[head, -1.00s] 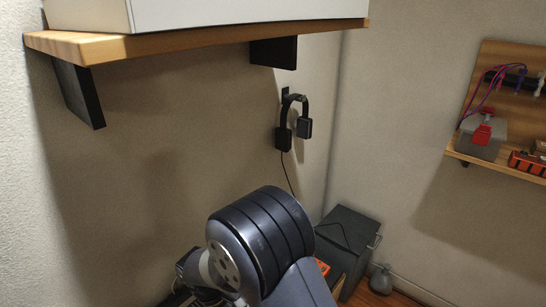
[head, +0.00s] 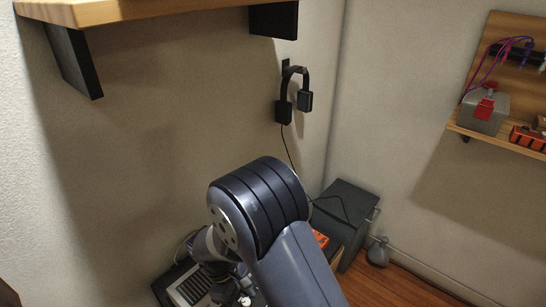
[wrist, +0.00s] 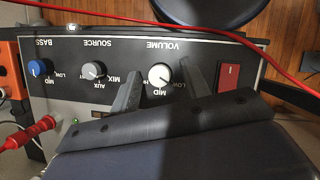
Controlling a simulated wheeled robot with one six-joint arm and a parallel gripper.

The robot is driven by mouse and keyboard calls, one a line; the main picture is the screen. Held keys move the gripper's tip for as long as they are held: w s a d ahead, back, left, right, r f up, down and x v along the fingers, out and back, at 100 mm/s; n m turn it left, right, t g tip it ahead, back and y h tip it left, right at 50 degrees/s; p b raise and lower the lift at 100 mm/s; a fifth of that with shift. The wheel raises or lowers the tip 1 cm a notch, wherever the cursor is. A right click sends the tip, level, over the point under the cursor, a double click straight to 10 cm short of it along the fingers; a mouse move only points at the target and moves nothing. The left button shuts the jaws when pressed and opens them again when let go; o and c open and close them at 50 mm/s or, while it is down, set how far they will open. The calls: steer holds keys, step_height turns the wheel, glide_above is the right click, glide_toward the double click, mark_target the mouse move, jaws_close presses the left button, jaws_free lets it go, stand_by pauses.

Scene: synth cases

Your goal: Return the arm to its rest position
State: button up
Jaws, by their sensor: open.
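My gripper (wrist: 161,70) shows in the wrist view with its two dark fingers spread apart. Nothing is held between them. The fingers reach over a dark control panel (wrist: 120,48) on either side of the white volume knob (wrist: 159,75). I cannot tell whether they touch the panel. In the head view my arm bends at the lower middle and reaches down to the left. The gripper itself is not clear there.
The panel has a blue knob (wrist: 38,70), a grey knob (wrist: 93,71) and a red switch (wrist: 229,76). A red cable (wrist: 205,31) crosses above it. Headphones (head: 284,110) hang on the wall below a wooden shelf (head: 120,11). A dark cabinet (head: 345,205) stands behind my arm.

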steer(key=m, duration=0.2)
steer(key=m+g+y, duration=0.1)
steer(key=m, duration=0.1)
steer(key=m+g, duration=0.1)
steer(key=m, duration=0.1)
steer(key=shift+w+d+r, duration=0.15)
steer(key=shift+w, duration=0.1)
steer(key=m+y, duration=0.1)
steer(key=m, duration=0.1)
steer(key=m+y, duration=0.1)
steer(key=m, duration=0.2)
steer(key=shift+d+m+g, duration=0.15)
steer(key=shift+m+g, duration=0.15)
steer(key=shift+g, duration=0.1)
steer(key=m+y, duration=0.2)
steer(key=m, duration=0.3)
steer(key=shift+d, duration=0.15)
steer(key=m+y, duration=0.1)
steer(key=m, duration=0.1)
steer(key=m+t+y, duration=0.1)
steer(key=m, duration=0.2)
steer(key=shift+s+d+m, duration=0.1)
steer(key=shift+m, duration=0.2)
